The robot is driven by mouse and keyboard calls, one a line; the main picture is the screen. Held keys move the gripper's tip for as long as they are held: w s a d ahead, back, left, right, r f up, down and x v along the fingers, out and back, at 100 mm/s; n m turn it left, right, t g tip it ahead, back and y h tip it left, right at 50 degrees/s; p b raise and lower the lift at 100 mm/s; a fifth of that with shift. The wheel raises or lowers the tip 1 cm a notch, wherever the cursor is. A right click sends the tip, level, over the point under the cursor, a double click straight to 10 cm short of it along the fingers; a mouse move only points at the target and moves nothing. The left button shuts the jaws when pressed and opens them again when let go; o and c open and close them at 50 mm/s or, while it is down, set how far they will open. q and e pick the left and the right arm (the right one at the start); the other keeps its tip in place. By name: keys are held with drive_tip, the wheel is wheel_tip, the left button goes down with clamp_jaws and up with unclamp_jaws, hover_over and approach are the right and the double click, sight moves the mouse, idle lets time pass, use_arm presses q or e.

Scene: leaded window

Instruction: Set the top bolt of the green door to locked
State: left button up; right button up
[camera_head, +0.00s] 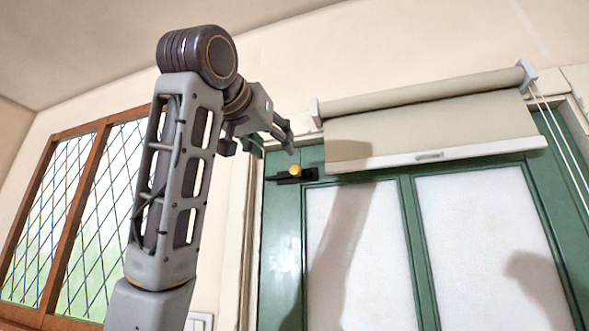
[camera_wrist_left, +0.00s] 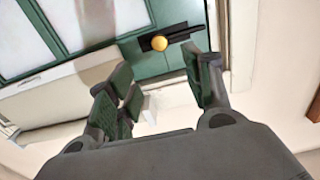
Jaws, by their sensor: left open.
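The green door (camera_head: 283,246) with pale panels fills the right of the head view. Its top bolt, a black bar (camera_head: 287,180) with a yellow knob (camera_head: 295,170), sits at the door's upper left corner. My left gripper (camera_head: 289,141) is raised just above and left of the bolt, apart from it. In the left wrist view the yellow knob (camera_wrist_left: 159,43) and black bolt (camera_wrist_left: 186,34) show beyond the open fingers (camera_wrist_left: 165,85), with nothing between them. I cannot tell from these views whether the bolt is engaged. My right gripper is not in view.
A roller blind (camera_head: 430,125) with a white bottom bar hangs over the door's top, right of the bolt. Its cords (camera_head: 562,140) hang at the far right. A leaded window (camera_head: 75,215) with a brown wooden frame is on the left wall. The white door frame (camera_head: 242,240) borders the door's left.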

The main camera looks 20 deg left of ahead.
sight(295, 168)
use_arm(q)
drive_tip(key=w+p, duration=0.1)
drive_tip(key=w, duration=0.3)
drive_tip(key=w+p, duration=0.2)
drive_tip(key=w, duration=0.3)
drive_tip(key=w+p, duration=0.1)
drive_tip(key=w, duration=0.3)
drive_tip(key=shift+w+d+p, duration=0.25)
drive_tip(key=shift+w+p, duration=0.1)
drive_tip(key=shift+p, duration=0.05)
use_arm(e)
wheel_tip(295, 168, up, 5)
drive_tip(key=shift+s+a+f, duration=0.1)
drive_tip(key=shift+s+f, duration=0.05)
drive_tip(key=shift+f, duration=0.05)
use_arm(q)
clamp_jaws()
